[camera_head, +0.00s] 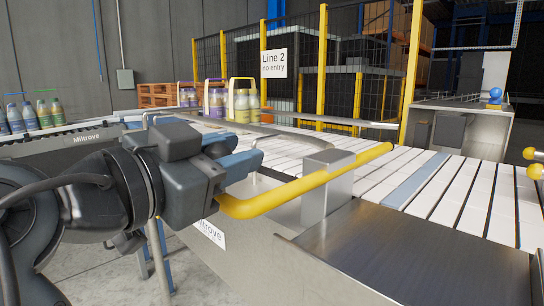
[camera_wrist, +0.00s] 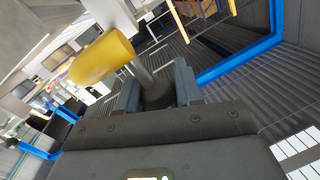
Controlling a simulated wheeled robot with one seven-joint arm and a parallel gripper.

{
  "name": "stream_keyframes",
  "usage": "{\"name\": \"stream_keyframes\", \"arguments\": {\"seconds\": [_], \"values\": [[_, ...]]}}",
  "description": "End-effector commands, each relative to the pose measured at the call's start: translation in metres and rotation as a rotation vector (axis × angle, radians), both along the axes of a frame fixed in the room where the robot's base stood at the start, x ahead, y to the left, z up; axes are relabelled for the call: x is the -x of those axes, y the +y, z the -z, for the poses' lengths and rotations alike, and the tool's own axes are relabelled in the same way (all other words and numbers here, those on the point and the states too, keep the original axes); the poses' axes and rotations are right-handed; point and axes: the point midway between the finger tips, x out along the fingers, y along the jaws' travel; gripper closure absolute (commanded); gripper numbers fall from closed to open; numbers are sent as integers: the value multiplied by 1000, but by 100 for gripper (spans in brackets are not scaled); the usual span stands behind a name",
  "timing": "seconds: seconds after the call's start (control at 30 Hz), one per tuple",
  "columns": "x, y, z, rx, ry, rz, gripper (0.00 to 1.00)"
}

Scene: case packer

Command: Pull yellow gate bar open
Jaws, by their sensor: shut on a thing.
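The yellow gate bar (camera_head: 310,184) runs at a slant from beside my gripper up to the right, past a boxy metal post (camera_head: 327,187). Its near end bends up toward my gripper (camera_head: 245,163) in the head view. In the wrist view my gripper (camera_wrist: 157,86) has a dark round grip piece between its two blue-grey fingers. A grey rod rises from that piece, and the rounded yellow end of the bar (camera_wrist: 103,58) shows just left of it.
A slatted white conveyor (camera_head: 440,185) lies behind the bar, with a steel plate (camera_head: 400,255) in front. Bottles (camera_head: 35,116) stand at the left, and yellow carriers with bottles (camera_head: 242,102) stand farther back. Yellow fence posts (camera_head: 322,65) rise beyond the conveyor.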

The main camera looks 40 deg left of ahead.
Motion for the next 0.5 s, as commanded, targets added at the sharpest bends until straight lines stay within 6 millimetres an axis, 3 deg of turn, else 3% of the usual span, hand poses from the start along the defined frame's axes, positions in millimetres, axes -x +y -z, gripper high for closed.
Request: {"name": "stream_keyframes", "arguments": {"seconds": [0.2, 0.5], "values": [[42, 3, 3, 0, 2, -1, 100], [60, 4, 1, 0, 2, 3, 100]]}}
